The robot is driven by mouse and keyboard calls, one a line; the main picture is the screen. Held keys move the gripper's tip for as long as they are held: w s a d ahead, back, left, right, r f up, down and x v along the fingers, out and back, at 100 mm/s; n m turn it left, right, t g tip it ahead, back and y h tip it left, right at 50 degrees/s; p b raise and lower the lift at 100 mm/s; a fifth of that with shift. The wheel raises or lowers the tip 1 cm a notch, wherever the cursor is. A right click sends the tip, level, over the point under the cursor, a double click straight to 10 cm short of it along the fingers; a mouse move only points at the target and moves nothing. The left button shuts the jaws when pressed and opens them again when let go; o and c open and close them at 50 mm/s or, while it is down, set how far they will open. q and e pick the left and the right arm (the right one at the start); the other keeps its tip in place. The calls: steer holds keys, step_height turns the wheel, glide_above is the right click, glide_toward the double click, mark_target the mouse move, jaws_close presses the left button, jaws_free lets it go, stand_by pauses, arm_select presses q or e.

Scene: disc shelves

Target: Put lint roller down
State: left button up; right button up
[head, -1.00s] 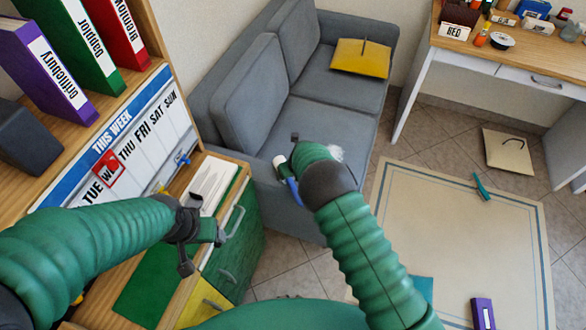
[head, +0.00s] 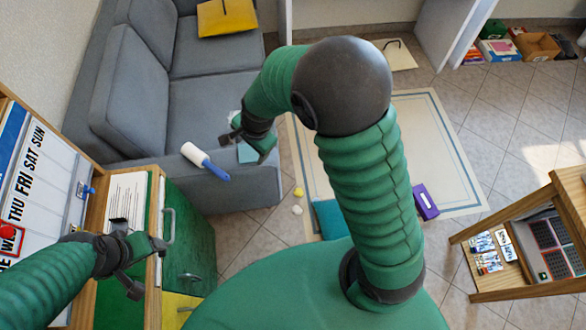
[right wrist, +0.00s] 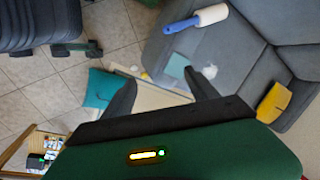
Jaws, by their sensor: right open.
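The lint roller (head: 205,163), white with a blue handle, lies on the arm of the grey sofa (head: 240,185), its handle toward the right. It also shows at the top of the right wrist view (right wrist: 196,18), clear of the fingers. My right gripper (head: 246,146) is open and empty, just to the right of the lint roller and apart from it. Its two fingers show spread in the right wrist view (right wrist: 160,88). My left gripper (head: 146,265) is at the lower left over the wooden cabinet, its jaws apart and nothing seen between them.
A green drawer cabinet (head: 190,240) stands left. Floor tiles between are mostly clear.

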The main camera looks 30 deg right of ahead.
steer(key=s+d+r+n, duration=0.2)
steer(key=s+n, duration=0.5)
steer(key=s+d+r+n+h, duration=0.1)
steer(key=s+d+n, duration=0.2)
steer(key=s+n, duration=0.4)
steer(key=shift+d+r, duration=0.15)
steer(key=shift+r, duration=0.25)
